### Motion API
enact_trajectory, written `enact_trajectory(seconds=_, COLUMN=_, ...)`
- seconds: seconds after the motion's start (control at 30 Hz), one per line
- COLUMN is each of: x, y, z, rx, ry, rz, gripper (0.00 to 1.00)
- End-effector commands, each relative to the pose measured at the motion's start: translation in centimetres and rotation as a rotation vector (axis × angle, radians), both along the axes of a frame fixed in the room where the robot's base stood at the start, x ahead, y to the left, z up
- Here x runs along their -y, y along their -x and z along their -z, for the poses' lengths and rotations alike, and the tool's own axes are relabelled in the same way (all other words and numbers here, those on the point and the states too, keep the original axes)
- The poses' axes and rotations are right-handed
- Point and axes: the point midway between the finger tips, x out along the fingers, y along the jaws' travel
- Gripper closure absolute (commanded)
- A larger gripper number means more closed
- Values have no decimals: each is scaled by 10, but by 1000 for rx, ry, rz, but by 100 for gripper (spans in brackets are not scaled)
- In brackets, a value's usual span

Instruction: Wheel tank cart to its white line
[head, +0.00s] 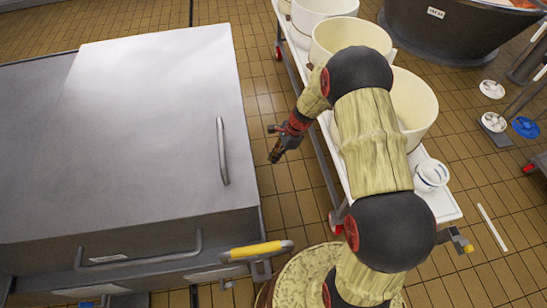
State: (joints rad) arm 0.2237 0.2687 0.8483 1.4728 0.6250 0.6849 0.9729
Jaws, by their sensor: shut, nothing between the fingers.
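A big grey steel tank (150,130) with a flat lid fills the left side. It has a bar handle on the lid (222,150), another on its front (140,253), and a yellow-gripped handle (258,250) at its near right corner. Its wheels are not visible. A short white line (492,227) lies on the tiled floor at the lower right. My gripper (276,150) is shut and empty, above the gap between the tank and a white cart. It appears apart from both.
The long white cart (443,206) on red wheels carries cream tubs (412,105) and a small white bowl (431,175), partly behind my arm. A dark copper vat (440,30) stands at the back right.

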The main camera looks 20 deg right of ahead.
Motion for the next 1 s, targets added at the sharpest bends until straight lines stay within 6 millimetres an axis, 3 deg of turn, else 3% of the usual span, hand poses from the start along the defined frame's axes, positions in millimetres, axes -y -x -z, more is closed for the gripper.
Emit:
enact_trajectory(seconds=0.03, x=-4, y=1, z=13, rx=-3, ry=0, rz=-2, gripper=100)
enact_trajectory(seconds=0.33, x=-26, y=-3, z=67, rx=-2, ry=0, rz=-3, gripper=100)
enact_trajectory(seconds=0.6, x=-59, y=-8, z=64, rx=2, ry=1, rz=-5, gripper=100)
enact_trajectory(seconds=1.0, x=-65, y=-9, z=63, rx=0, ry=1, rz=-2, gripper=100)
